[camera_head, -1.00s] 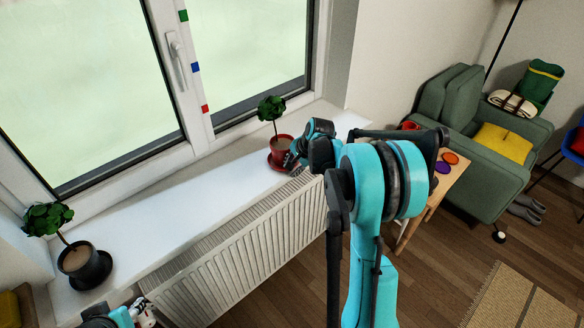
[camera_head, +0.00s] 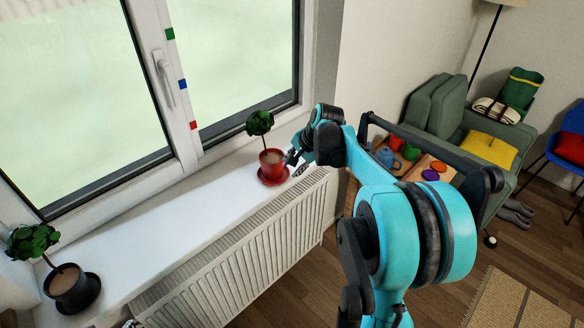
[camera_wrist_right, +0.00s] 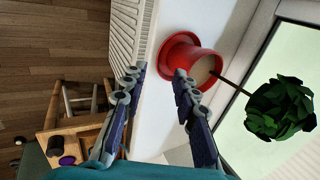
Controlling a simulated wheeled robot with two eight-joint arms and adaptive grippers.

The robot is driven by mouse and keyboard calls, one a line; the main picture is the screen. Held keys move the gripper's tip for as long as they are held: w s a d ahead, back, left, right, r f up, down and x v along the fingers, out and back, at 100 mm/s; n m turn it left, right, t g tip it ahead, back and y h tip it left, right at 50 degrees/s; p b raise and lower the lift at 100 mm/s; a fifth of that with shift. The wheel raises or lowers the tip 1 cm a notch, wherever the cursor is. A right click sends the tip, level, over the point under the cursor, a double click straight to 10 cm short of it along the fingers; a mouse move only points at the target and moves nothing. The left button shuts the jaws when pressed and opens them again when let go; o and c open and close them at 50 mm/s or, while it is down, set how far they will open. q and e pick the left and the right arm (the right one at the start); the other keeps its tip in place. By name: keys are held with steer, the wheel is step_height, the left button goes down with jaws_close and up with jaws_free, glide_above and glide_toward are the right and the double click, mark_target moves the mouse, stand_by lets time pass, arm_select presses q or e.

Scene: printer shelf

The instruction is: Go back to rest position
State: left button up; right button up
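My right gripper (camera_head: 296,164) is beside the red pot (camera_head: 271,160) at the right end of the white windowsill. In the right wrist view its two fingers (camera_wrist_right: 157,77) are spread apart with nothing between them. The right finger overlaps the edge of the red pot (camera_wrist_right: 190,58) in that view; I cannot tell if they touch. The red pot stands upright on a red saucer and holds a leafy plant (camera_head: 260,123). Only a small dark sliver, perhaps my left gripper, shows at the bottom left edge of the head view.
A dark pot (camera_head: 70,287) with a plant stands at the sill's left end. A white radiator (camera_head: 250,262) is below the sill (camera_head: 150,232). A small wooden table (camera_head: 411,173) with colored cups and discs and a green armchair (camera_head: 447,120) are at the right.

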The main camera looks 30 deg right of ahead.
stand_by(0.3)
steer(key=s+a+r+n, duration=0.3)
steer(key=s+a+n, duration=0.3)
steer(key=s+a, duration=0.45)
steer(key=s+a+f+n+t+h, duration=0.1)
steer(key=s+a+f+n+t, duration=0.1)
steer(key=s+a+f+n, duration=0.3)
steer(key=s+a+n, duration=0.4)
steer(key=s+a, duration=0.1)
steer(key=s, duration=0.1)
steer(key=shift+s+n, duration=0.25)
steer(key=shift+n, duration=0.05)
